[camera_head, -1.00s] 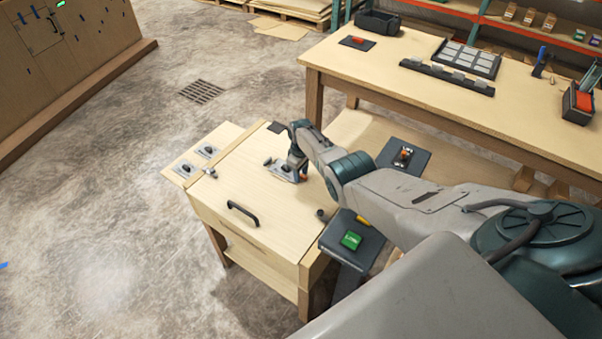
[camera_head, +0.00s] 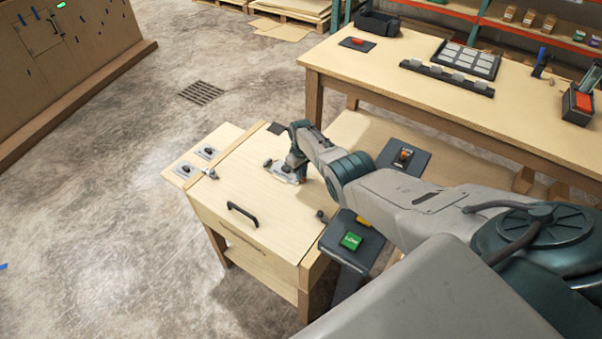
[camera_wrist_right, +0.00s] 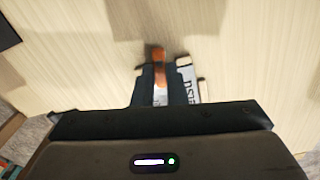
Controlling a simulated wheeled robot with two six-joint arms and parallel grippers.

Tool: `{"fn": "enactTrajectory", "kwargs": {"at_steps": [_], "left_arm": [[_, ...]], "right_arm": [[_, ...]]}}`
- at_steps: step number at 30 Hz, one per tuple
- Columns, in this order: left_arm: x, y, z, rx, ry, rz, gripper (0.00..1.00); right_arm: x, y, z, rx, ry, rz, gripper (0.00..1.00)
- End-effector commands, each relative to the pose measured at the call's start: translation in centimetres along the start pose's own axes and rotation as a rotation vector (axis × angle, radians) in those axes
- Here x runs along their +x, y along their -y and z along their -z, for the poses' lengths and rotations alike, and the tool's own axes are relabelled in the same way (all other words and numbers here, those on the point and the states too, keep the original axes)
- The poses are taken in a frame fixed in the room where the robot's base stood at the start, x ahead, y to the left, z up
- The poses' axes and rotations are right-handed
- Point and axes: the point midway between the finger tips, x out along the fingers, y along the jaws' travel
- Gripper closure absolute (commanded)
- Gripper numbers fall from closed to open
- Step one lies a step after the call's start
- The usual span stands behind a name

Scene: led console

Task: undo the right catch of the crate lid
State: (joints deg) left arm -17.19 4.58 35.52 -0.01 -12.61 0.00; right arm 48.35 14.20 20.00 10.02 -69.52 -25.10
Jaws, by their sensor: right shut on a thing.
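The crate lid (camera_head: 265,195) is a pale wooden panel with a black handle (camera_head: 243,213). My right gripper (camera_head: 290,173) is low at the lid's upper right, over a small metal plate (camera_head: 281,176). In the right wrist view my right gripper (camera_wrist_right: 165,80) is shut on an orange-tipped lever (camera_wrist_right: 158,55), with the labelled plate (camera_wrist_right: 191,88) beside it. The fingers hide most of the lever, and I cannot tell how far it is turned. A metal catch (camera_head: 210,172) sits at the lid's left edge. My left gripper is out of view.
Two plates with dark knobs (camera_head: 207,153) lie left of the lid. A dark knob (camera_head: 322,215) stands near its right edge. A green button box (camera_head: 350,241) and a dark panel with an orange switch (camera_head: 403,155) stand to the right, close to my arm.

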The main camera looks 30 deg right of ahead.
Motion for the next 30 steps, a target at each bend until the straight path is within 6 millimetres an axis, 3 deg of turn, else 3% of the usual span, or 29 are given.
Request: {"fn": "enactTrajectory", "kwargs": {"at_steps": [30], "left_arm": [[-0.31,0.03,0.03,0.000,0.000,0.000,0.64]], "right_arm": [[-0.05,-0.94,-0.52,0.958,0.001,0.000,1.00]]}}
